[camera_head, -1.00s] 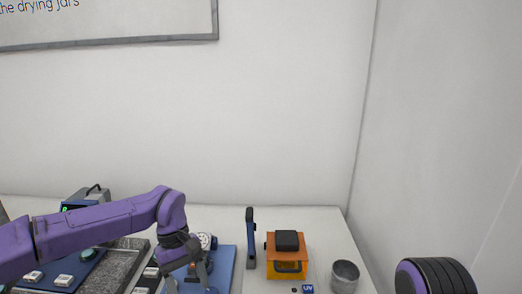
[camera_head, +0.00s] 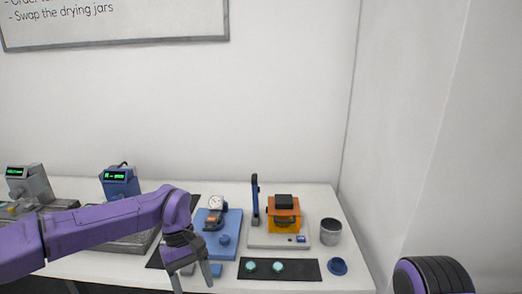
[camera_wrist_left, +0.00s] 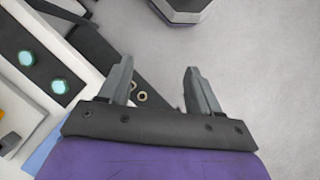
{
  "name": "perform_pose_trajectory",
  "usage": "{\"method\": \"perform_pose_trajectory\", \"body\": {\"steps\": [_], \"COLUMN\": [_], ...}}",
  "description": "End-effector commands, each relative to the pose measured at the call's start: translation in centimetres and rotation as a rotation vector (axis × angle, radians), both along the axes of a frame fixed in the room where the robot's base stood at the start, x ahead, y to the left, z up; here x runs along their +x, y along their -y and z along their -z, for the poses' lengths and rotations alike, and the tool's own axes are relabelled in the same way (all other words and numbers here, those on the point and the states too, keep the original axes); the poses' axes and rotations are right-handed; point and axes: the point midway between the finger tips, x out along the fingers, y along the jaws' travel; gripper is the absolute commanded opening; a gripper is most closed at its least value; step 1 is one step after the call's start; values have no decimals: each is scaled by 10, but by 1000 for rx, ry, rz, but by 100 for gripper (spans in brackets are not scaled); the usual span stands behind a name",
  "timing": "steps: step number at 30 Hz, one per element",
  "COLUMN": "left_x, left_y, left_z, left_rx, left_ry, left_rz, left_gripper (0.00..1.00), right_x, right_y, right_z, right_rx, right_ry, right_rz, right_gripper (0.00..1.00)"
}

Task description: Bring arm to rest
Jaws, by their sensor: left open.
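My left arm (camera_head: 110,222) is purple and comes in from the left, over the white bench. Its gripper (camera_head: 194,278) hangs pointing down near the bench's front edge, in front of the blue dial-gauge stand. In the left wrist view the two grey fingers (camera_wrist_left: 157,95) are apart with nothing held between them. Past the fingertips there is grey floor and part of a dark and purple body. My right gripper is not seen; only a black and purple rounded part (camera_head: 435,276) shows at the lower right of the head view.
The white bench (camera_head: 345,262) carries a blue dial-gauge stand (camera_head: 229,224), an orange device (camera_head: 284,218), a metal cup (camera_head: 330,232) and a black mat (camera_head: 308,268) with two teal discs. Two display units stand at the left, one blue (camera_head: 120,182). A wall closes the right side.

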Motion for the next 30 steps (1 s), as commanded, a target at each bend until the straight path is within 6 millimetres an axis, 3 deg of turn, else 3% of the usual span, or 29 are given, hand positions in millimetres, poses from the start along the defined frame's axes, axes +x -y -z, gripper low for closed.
{"method": "perform_pose_trajectory", "body": {"steps": [13,19,23,26,29,30], "left_x": [14,20,14,-3,-48,-73], "left_y": [-13,-33,-50,-62,-68,-70], "left_z": [12,50,102,163,239,265], "left_rx": [177,386,556,652,627,586], "left_ry": [45,181,356,569,767,805], "left_rz": [-345,-551,-665,-698,-617,-560], "left_gripper": [63,63,63,63,63,63], "right_x": [0,0,0,0,0,0], "right_y": [0,0,0,0,0,0], "right_z": [0,0,6,16,31,37], "right_rx": [0,0,0,0,0,0], "right_ry": [0,0,0,0,0,0], "right_rz": [0,0,0,0,0,0], "right_gripper": [0,0,0,0,0,0]}}
